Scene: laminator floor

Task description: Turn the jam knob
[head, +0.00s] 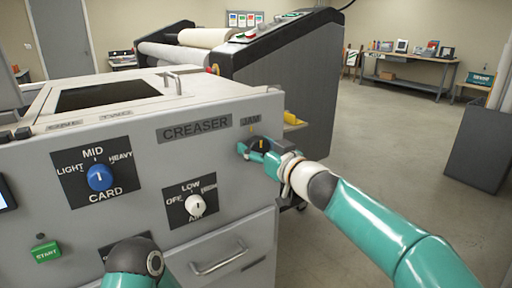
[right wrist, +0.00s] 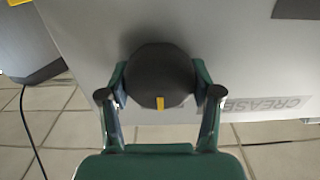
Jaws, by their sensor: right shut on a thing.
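The jam knob (head: 262,144) is a dark round knob with a yellow mark, under the JAM label at the right end of the grey creaser panel. In the right wrist view the knob (right wrist: 159,72) fills the space between my fingers, and its yellow mark points to the bottom of the picture. My right gripper (head: 251,148) is shut on the knob, with one finger on each side; it also shows in the right wrist view (right wrist: 160,95). Part of my left arm shows at the bottom left, but its fingers are not visible.
The creaser panel (head: 130,222) also bears a blue CARD knob (head: 100,177), a white AIR knob (head: 195,206), a green START button (head: 46,252) and a drawer handle (head: 219,258). A dark machine with rollers (head: 285,75) stands behind. The floor at right is open.

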